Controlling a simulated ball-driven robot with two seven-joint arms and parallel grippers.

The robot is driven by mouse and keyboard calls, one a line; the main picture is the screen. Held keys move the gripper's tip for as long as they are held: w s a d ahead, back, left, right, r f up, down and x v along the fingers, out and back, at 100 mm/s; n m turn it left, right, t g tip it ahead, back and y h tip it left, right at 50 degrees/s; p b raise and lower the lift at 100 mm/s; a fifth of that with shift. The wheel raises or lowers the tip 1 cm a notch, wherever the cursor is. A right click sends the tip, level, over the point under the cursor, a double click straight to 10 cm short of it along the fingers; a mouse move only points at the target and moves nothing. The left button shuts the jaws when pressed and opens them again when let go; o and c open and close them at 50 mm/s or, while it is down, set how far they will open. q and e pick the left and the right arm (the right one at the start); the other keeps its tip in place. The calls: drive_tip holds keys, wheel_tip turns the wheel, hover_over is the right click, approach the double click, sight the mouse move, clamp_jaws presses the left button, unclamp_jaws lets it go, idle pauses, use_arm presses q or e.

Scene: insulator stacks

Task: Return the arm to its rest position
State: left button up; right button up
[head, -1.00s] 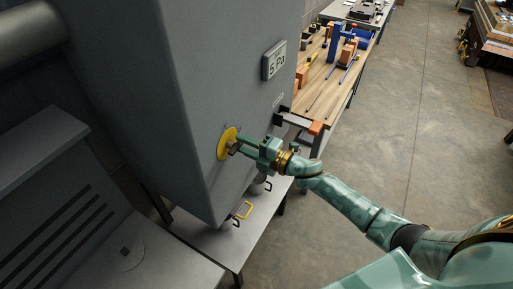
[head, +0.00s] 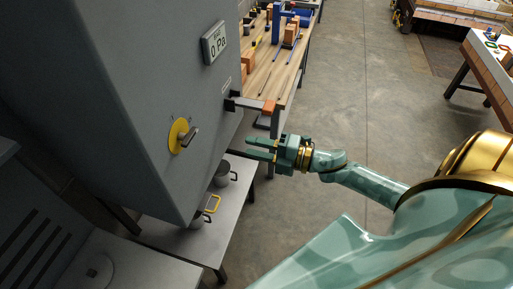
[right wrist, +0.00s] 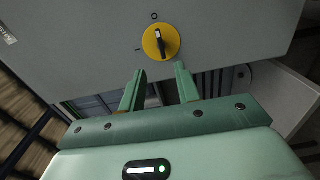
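My right arm reaches in from the right in the head view. Its gripper (head: 262,149) is off to the right of the grey cabinet (head: 130,80), apart from it and empty. In the right wrist view its two green fingers (right wrist: 159,90) are spread apart with nothing between them. A yellow rotary switch with a dark handle (head: 182,136) is on the cabinet face; it also shows in the right wrist view (right wrist: 161,42), beyond the fingertips, its handle near upright, toward the O mark. My left gripper is not in view.
A lever with an orange end (head: 268,107) sticks out of the cabinet above my right gripper. A metal table (head: 215,235) with pots stands below. A wooden workbench (head: 262,84) is behind. Open floor (head: 350,95) lies to the right.

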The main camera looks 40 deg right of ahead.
idle(0.4)
drive_tip(key=d+f+m+h+b, duration=0.1)
drive_tip(key=d+f+m+h, duration=0.35)
drive_tip(key=f, duration=0.45)
drive_tip(key=d+f+m+h+b, duration=0.1)
drive_tip(key=d+f+m+h, duration=0.4)
drive_tip(key=f, duration=0.4)
drive_tip(key=s+d+f+m+g+h+b, duration=0.1)
drive_tip(key=s+d+f+m+g+b, duration=0.1)
drive_tip(key=s+f, duration=0.35)
drive_tip(key=s+d+f+m+g+h+b, duration=0.1)
drive_tip(key=s+f+m, duration=0.1)
drive_tip(key=f, duration=0.6)
drive_tip(key=s+d+f+m+g+b, duration=0.2)
drive_tip(key=s+f+m, duration=0.15)
drive_tip(key=f, duration=0.35)
drive_tip(key=s+a+f+m+g+h+b, duration=0.1)
drive_tip(key=s+a+f+m+g+b, duration=0.15)
drive_tip(key=s+f, duration=0.55)
drive_tip(key=s+a+f+m+g+b, duration=0.1)
drive_tip(key=s+a+f+g+b, duration=0.15)
drive_tip(key=s+f, duration=0.55)
drive_tip(key=s+a+f+m+g+y+b, duration=0.1)
drive_tip(key=s+a+f+g+b, duration=0.2)
drive_tip(key=s+a+f+b, duration=0.4)
drive_tip(key=s+a+f, duration=0.4)
drive_tip(key=a, duration=0.1)
drive_tip(key=shift+s+f+b, duration=0.15)
drive_tip(key=shift+f+b, duration=0.05)
drive_tip(key=shift+b, duration=0.15)
